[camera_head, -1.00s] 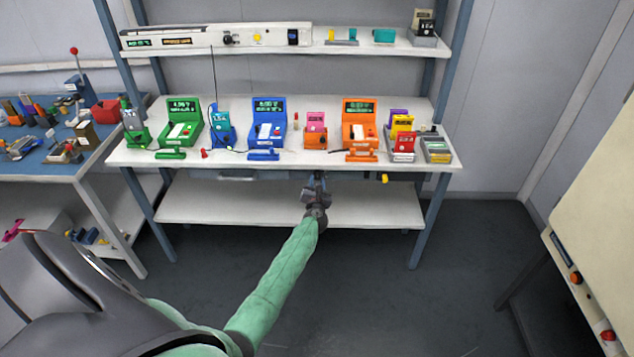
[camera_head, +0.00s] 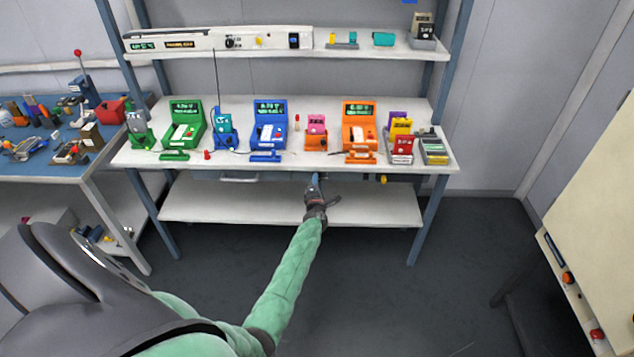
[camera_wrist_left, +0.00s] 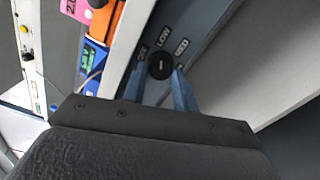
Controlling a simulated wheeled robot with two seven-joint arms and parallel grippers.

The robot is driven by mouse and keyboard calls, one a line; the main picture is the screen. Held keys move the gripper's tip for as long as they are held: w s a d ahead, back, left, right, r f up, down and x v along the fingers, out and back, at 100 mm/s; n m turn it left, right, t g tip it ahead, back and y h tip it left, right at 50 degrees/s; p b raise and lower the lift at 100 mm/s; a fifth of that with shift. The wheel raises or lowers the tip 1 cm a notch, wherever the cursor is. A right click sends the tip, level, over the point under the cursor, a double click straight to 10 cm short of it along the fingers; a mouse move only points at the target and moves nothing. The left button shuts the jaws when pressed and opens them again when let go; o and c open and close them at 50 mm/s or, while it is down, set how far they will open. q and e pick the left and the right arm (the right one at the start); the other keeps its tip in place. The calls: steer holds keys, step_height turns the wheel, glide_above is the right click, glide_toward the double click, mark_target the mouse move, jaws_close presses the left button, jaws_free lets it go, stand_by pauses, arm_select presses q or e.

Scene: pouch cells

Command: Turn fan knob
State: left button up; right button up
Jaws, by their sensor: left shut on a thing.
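The fan knob (camera_wrist_left: 160,66) is a round black dial with a short pale mark, set on a blue-grey panel (camera_wrist_left: 200,25) in the left wrist view. Labels reading OFF, LOW and what looks like MED stand around it. My left gripper (camera_wrist_left: 160,82) has a blue finger on each side of the knob and is shut on it. In the head view my left gripper (camera_head: 315,182) is at the underside of the bench's front edge, and the knob is hidden there. My right gripper is not in view.
Above the gripper, the white bench top (camera_head: 290,168) carries green, blue and orange testers and small colored holders. A lower white shelf (camera_head: 250,205) lies behind my gripper. A blue-topped table (camera_head: 40,160) stands left; a cream cabinet (camera_head: 590,230) stands right.

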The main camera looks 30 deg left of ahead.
arm_select(q)
steer(key=shift+d+m+p, duration=0.1)
steer(key=shift+m+p, duration=1.5)
steer(key=shift+m, duration=3.9)
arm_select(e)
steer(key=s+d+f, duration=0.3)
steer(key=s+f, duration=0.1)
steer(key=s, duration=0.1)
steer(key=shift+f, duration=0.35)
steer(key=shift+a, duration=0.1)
arm_select(q)
steer(key=o, duration=1)
